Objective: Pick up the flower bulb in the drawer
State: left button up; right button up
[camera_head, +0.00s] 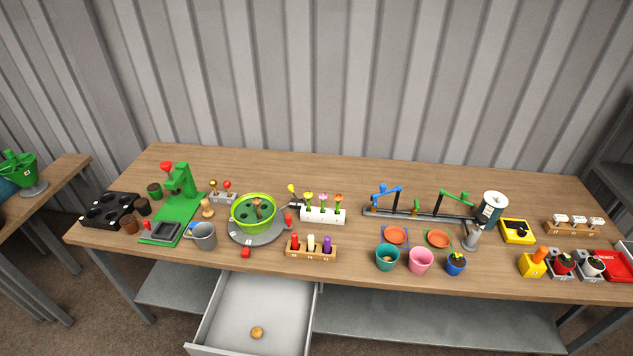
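A small round tan flower bulb (257,333) lies in the open drawer (262,300), near its front and a little left of its middle. The drawer is light grey, is pulled out from under the wooden table (350,277), and looks otherwise empty. Neither of my grippers shows in the head view.
The table holds a green press (180,205), a lime round basin (253,212), a white planter of tulips (323,214) and a wooden rack of coloured pegs (311,251). Several pots, including a teal pot (387,257), stand right of the drawer. A grey shelf (430,325) lies below the tabletop.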

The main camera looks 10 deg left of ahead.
aim_at(256, 334)
jog(key=k+j+u, duration=0.15)
jog(key=u, duration=0.8)
